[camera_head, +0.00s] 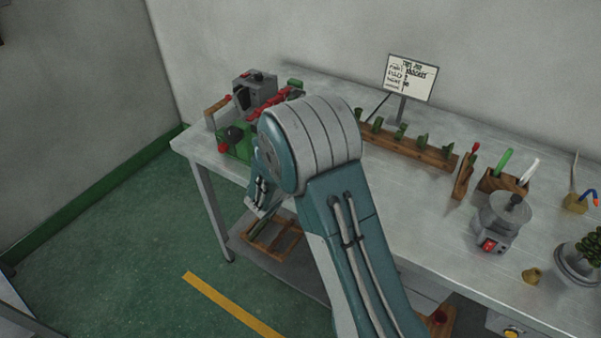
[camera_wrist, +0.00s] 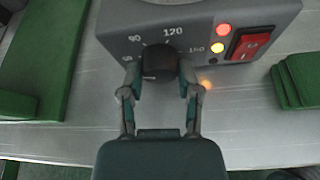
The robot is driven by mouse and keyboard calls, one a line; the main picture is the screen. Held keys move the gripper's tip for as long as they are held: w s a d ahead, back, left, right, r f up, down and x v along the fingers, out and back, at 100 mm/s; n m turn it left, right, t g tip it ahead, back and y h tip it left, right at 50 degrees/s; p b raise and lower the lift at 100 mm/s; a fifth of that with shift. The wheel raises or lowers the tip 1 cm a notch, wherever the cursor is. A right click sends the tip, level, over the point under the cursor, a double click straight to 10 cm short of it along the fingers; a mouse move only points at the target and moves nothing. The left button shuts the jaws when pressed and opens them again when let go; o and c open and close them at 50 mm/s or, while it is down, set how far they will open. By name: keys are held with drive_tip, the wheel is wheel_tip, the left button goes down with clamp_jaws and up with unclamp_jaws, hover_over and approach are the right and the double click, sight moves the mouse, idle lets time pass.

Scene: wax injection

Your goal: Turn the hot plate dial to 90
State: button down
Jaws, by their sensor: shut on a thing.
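I cannot make out where the dial's pointer stands. In the head view my arm hides the gripper and dial, and I cannot pick out this hot plate there.
A red rocker switch (camera_wrist: 250,43) sits right of the dial, beside lit red and yellow lamps (camera_wrist: 219,39). Green blocks (camera_wrist: 296,84) lie to the right and a green slab (camera_wrist: 45,50) to the left. A grey pot (camera_head: 504,216) stands farther right on the bench.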

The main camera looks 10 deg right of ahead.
drive_tip(key=m+t+y, duration=0.1)
drive_tip(key=m, duration=0.2)
drive_tip(key=shift+r+t, duration=0.1)
drive_tip(key=shift+t, duration=0.3)
drive_tip(key=m+t+y, duration=0.1)
drive_tip(key=m, duration=0.2)
drive_tip(key=shift+t, duration=0.3)
drive_tip(key=shift+d, duration=0.1)
drive_tip(key=shift+c, duration=1.5)
unclamp_jaws()
drive_tip(key=v, duration=1.2)
drive_tip(key=shift+d, duration=0.1)
